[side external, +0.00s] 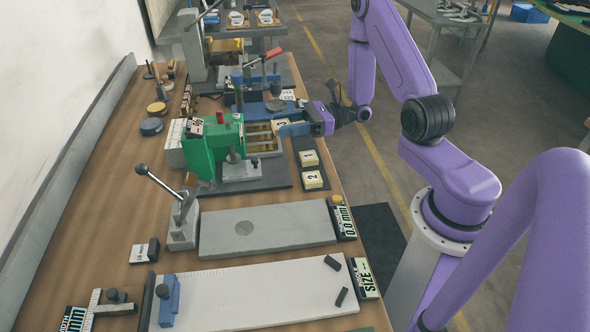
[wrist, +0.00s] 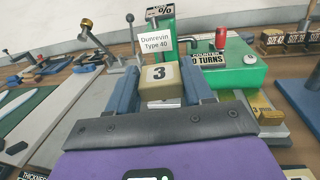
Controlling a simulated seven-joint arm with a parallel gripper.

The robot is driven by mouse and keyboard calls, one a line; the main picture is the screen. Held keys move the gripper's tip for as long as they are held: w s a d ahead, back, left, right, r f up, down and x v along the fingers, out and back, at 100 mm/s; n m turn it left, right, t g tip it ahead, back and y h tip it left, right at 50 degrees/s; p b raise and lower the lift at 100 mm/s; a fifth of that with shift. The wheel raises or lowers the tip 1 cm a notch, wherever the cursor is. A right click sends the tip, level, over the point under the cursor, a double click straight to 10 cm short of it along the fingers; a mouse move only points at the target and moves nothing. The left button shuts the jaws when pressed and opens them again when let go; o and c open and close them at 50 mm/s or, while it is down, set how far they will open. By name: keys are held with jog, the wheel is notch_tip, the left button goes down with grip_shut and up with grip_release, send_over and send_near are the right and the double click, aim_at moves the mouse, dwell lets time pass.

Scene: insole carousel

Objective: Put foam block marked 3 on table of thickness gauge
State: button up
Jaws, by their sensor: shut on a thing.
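The foam block marked 3 (wrist: 158,80) is cream and tan. It sits between the blue fingers of my gripper (wrist: 161,88), which is shut on it. In the side view my gripper (side external: 283,129) is beside the green machine, with the block (side external: 279,124) at its fingertips. I cannot tell whether the block touches anything below. The thickness gauge appears to be the grey plate with a round disc (side external: 262,237), with a lever post (side external: 183,222) at its left and a 0.0 mm readout (side external: 344,219) at its right. It stands nearer the camera, apart from the block.
The green machine (side external: 207,146) with a turns counter (wrist: 207,62) is close to my gripper. Two more cream blocks (side external: 309,158) (side external: 312,180) lie on a dark strip near the bench edge. A white measuring board (side external: 245,294) lies in front of the gauge.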

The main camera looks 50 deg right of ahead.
jog(key=a, duration=0.3)
jog(key=shift+s+r, duration=0.1)
jog(key=shift+r, duration=0.05)
send_over(314, 145)
jog(key=f, duration=0.2)
jog(key=shift+a+r+m+t+h, duration=0.1)
jog(key=shift+m+t+h, duration=0.2)
jog(key=shift+h, duration=0.1)
jog(key=shift+f, duration=4.8)
jog(key=shift+f, duration=0.2)
jog(key=o, duration=1)
